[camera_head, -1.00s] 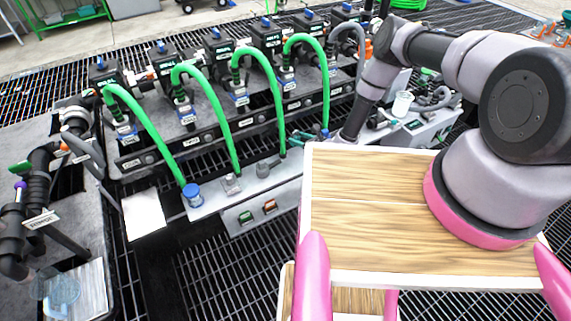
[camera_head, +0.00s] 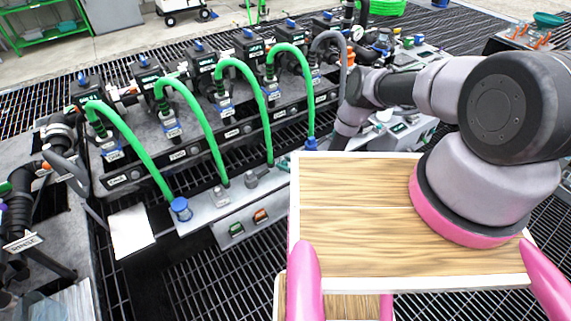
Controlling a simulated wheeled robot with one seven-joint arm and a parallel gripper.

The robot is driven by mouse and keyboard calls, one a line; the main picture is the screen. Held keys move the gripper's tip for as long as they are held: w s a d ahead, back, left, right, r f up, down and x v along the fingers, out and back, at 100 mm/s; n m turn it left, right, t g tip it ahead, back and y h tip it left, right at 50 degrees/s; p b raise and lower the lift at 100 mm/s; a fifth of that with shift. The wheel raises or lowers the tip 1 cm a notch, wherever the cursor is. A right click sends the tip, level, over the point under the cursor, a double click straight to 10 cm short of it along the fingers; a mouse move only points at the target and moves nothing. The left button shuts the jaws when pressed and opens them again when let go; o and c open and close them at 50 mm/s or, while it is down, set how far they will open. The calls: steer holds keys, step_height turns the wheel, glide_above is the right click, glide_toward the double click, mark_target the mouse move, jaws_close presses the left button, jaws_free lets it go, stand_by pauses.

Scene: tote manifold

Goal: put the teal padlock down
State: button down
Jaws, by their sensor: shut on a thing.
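I see no teal padlock in this view. My arm reaches over the wooden deck of my own body, and its far link bends down at the right end of the hose manifold. My gripper and whatever it holds are hidden behind that link and the deck's back edge. The manifold panel (camera_head: 207,213) lies left of the arm's end. A blue fitting (camera_head: 311,143) at the foot of the rightmost green hose shows just left of the arm.
Several green hoses (camera_head: 205,140) arch from black valves down to the panel. A blue cap (camera_head: 181,209), grey fittings (camera_head: 220,196), a green switch (camera_head: 237,229) and a red switch (camera_head: 260,215) sit there. A white sheet (camera_head: 131,230) lies left. Dark grating (camera_head: 215,285) is in front.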

steer(key=shift+f, duration=0.15)
steer(key=shift+c, duration=1.2)
jaws_free()
steer(key=shift+s+d+r, duration=0.1)
steer(key=shift+d+r, duration=0.05)
steer(key=shift+r, duration=0.1)
steer(key=v, duration=1.1)
steer(key=shift+s+d, duration=0.2)
steer(key=shift+s, duration=0.05)
